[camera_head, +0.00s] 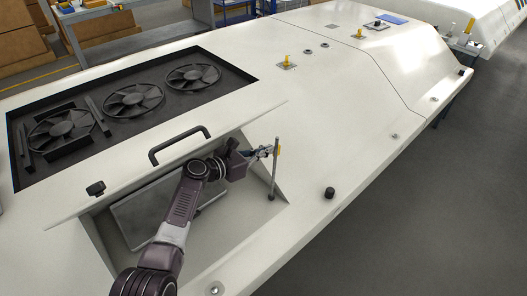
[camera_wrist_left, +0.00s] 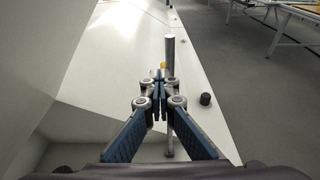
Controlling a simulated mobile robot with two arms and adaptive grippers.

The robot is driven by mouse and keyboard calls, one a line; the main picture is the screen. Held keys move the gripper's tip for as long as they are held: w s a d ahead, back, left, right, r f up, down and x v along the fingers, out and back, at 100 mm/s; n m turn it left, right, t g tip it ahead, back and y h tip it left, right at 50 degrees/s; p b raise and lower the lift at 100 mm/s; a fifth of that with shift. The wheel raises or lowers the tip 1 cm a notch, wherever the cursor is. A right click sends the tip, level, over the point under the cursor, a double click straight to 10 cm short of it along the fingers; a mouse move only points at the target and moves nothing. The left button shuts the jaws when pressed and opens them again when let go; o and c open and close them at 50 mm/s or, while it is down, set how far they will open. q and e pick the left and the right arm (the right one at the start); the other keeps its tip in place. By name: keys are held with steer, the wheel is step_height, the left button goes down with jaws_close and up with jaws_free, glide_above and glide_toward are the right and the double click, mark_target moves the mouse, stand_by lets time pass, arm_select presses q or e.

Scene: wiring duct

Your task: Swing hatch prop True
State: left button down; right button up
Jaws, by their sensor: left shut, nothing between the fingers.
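The hatch lid (camera_head: 140,175) is a white panel with a black handle (camera_head: 180,145), standing raised over a recessed opening. My left gripper (camera_head: 266,152) reaches in from the left, close beside the upper part of the rod. In the left wrist view its fingers (camera_wrist_left: 160,84) are closed together with nothing held. The rod (camera_wrist_left: 170,52) shows just past the fingertips there, partly hidden by them; contact cannot be told. My right gripper is out of view.
Three fans (camera_head: 135,98) sit in a dark recess behind the hatch. A black knob (camera_head: 329,193) stands on the white surface right of the opening. A yellow fitting (camera_head: 287,61) stands farther back. Grey floor (camera_head: 440,210) is open at the right.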

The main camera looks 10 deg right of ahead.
arm_select(q)
steer(key=f+v, duration=0.3)
steer(key=v, duration=1.3)
steer(key=shift+s+a, duration=0.45)
steer(key=shift+a, duration=0.1)
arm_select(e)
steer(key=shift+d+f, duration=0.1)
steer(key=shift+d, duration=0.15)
